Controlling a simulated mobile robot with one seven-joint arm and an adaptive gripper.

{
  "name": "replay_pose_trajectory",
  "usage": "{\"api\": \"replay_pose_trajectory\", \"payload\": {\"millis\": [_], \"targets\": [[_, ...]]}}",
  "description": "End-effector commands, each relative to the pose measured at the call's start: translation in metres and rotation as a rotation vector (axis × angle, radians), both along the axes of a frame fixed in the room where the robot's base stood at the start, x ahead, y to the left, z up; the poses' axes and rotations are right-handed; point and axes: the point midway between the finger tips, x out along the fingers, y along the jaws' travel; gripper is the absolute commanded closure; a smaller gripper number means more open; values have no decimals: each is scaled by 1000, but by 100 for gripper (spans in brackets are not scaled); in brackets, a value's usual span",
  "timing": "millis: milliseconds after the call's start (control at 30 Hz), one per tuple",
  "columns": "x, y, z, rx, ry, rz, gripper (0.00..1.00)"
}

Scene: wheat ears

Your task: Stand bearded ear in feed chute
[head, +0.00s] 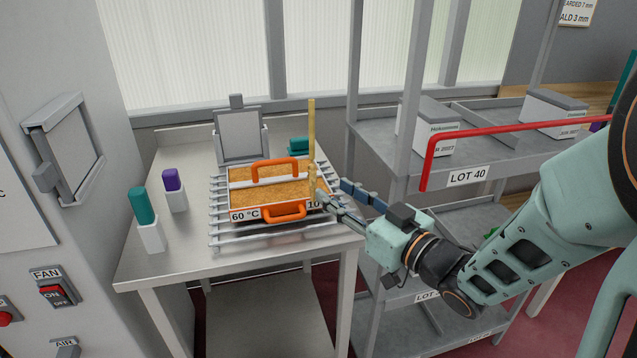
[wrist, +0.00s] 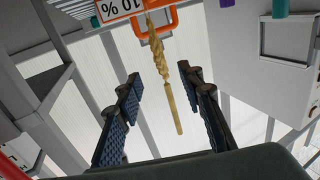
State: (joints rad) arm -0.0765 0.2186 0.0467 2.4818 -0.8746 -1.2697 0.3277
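A yellow ear (head: 312,150) stands upright at the right end of an orange-handled tray (head: 262,172). Its lower part looks braided and its upper part is a straight, plain rod. In the wrist view, which looks upside down, the ear (wrist: 158,55) lies between my two fingers with a gap on both sides. My gripper (head: 328,190) is open around or just beside it; the wrist view shows its fingers (wrist: 160,82) apart. The ear's foot is hidden or too small to tell what supports it. I cannot tell which thing is the feed chute.
The tray sits on a slatted rack (head: 222,238) on a metal table (head: 180,262). A grey framed stand (head: 238,135) is behind it. Teal (head: 141,206) and purple (head: 171,180) capped holders stand left. A shelf with a red rail (head: 520,130) is at right.

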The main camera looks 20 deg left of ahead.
Motion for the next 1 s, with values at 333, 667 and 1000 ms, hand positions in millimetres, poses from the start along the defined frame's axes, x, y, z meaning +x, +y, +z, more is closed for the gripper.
{"api": "replay_pose_trajectory", "payload": {"millis": [333, 667, 1000], "targets": [[21, 30, -3, 0, 1, 0, 65], [46, 65, -13, -1, 0, 0, 65], [48, 67, -12, -1, 0, -2, 70]]}}
